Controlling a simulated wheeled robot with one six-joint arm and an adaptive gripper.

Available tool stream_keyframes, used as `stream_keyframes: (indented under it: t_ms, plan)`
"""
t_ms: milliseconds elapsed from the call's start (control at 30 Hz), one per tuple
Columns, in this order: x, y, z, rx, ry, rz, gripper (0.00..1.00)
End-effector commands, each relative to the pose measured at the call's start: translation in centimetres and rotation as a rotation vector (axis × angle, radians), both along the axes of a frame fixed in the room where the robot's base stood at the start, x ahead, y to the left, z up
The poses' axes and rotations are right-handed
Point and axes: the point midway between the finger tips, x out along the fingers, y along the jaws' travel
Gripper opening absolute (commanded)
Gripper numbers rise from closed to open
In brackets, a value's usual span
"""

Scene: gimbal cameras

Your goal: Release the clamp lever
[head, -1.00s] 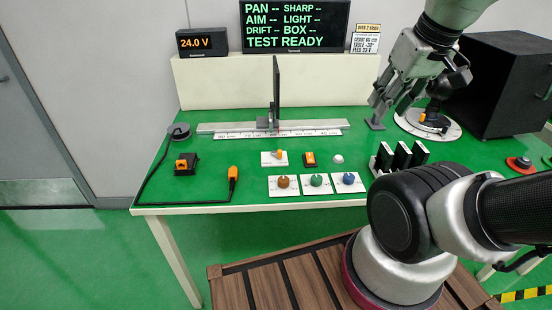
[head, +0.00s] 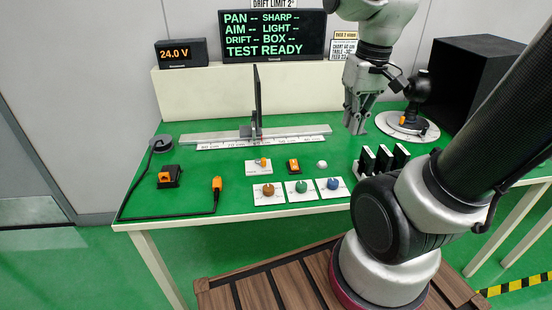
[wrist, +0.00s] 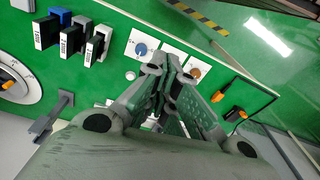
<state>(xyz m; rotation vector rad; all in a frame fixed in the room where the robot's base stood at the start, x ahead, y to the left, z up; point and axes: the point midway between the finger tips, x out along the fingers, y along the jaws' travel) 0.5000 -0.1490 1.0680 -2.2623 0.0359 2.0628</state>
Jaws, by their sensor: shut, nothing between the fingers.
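An orange lever (head: 403,120) sits at the foot of the dark gimbal camera (head: 419,88) on a round white dial plate (head: 430,131). In the wrist view an orange lever (wrist: 8,84) shows at the left edge on the dial plate (wrist: 30,85). No label marks it as the clamp lever. My gripper (head: 354,124) is shut and empty, left of the dial plate and apart from the orange lever. Its closed fingers (wrist: 163,80) also show in the wrist view. A small grey bracket (wrist: 48,118) stands between the dial plate and my gripper in that view.
A rail with a scale (head: 190,138) carries an upright black panel (head: 257,100). Several black upright blocks (head: 384,158) stand near the front edge, beside three knobs (head: 301,187). A black box (head: 480,75) stands behind the dial plate. Green tabletop (head: 225,220) is clear in places.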

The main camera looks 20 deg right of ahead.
Motion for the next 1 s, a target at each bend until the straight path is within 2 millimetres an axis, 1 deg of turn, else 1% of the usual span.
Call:
stream_keyframes:
  t_ms: [33, 167, 367, 500, 567, 633, 700, 800, 900, 1000]
  plan:
    - [1.0, 0.2, -0.9, 0.018, 0.039, -0.028, 0.0]
    - [3.9, 0.9, -3.4, 0.074, 0.116, -0.152, 0.0]
    - [8.9, 2.1, -8.0, 0.162, 0.222, -0.456, 0.0]
    - [12.6, 3.1, -11.8, 0.219, 0.286, -0.742, 0.0]
    - [14.4, 3.5, -13.4, 0.244, 0.309, -0.882, 0.0]
    - [16.6, 4.1, -15.1, 0.278, 0.33, -1.072, 0.0]
    - [18.7, 4.6, -15.8, 0.316, 0.335, -1.25, 0.0]
    - [21.2, 5.1, -15.1, 0.376, 0.321, -1.452, 0.0]
    - [22.2, 5.4, -14.8, 0.411, 0.327, -1.605, 0.0]
    - [22.4, 5.4, -14.8, 0.419, 0.337, -1.699, 0.0]
